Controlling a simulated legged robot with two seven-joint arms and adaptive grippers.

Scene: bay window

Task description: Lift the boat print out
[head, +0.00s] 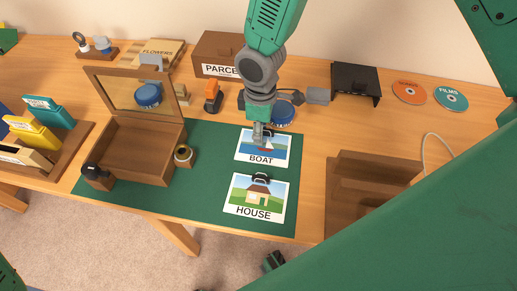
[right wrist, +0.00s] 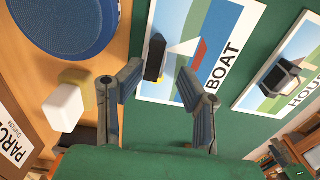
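The boat print (head: 279,148) is a white-bordered picture of a sailing boat, lying flat on the green mat above the house print (head: 240,193). In the right wrist view the boat print (right wrist: 222,25) has a black grip (right wrist: 154,57) standing up from it. My right gripper (head: 262,139) hangs over the boat print and hides part of it. In the right wrist view my right gripper (right wrist: 158,76) is open, with the black grip between and just beyond its fingertips, nearer the left finger. Contact cannot be told. My left gripper is not in view.
The house print carries its own black grip (right wrist: 281,76). A blue round speaker (right wrist: 70,22) stands close by the boat print.

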